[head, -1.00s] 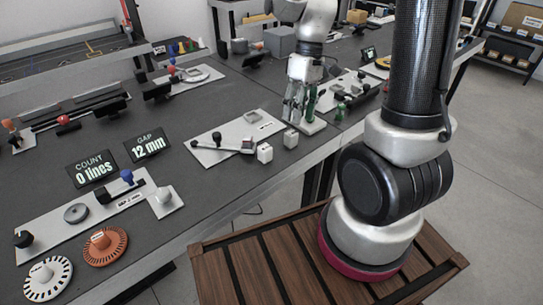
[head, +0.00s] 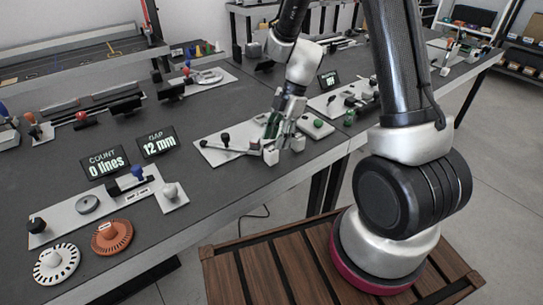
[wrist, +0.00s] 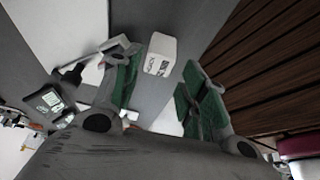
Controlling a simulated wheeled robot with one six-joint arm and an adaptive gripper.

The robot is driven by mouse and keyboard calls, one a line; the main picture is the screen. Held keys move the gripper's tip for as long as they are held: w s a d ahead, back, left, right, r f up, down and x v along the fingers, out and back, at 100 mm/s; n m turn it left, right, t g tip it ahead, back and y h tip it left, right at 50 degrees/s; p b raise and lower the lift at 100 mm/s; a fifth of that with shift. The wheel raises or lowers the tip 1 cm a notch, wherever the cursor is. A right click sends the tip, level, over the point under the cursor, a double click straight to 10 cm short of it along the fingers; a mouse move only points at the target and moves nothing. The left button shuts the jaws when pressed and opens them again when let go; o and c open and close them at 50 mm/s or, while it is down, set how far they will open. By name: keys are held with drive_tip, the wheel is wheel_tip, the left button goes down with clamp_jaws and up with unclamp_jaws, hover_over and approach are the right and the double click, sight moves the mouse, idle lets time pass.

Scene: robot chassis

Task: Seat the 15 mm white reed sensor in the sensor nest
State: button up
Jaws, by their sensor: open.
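Two small white blocks stand on the dark bench in front of a pale plate with a lever (head: 228,147). The left block (head: 270,155) is near the plate's right end; the right block (head: 298,142) is close to my gripper. In the wrist view a white block with a dark printed label (wrist: 160,54) lies beyond my fingertips, toward the gap between them. The print is too small to read, so I cannot tell which block is 15 mm. My gripper (head: 281,134) is open, pointing down above the blocks. Its green-padded fingers (wrist: 162,85) hold nothing. I cannot make out the nest.
A pale block with a green button (head: 316,126) stands right of my gripper. The bench's front edge runs close by the blocks.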

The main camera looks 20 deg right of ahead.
sight(272, 149)
drive_tip(key=x, duration=0.3)
drive_tip(key=shift+a+f, duration=0.2)
drive_tip(key=shift+f, duration=0.1)
drive_tip(key=shift+c, duration=0.2)
drive_tip(key=c, duration=0.7)
drive_tip(key=shift+c, duration=0.2)
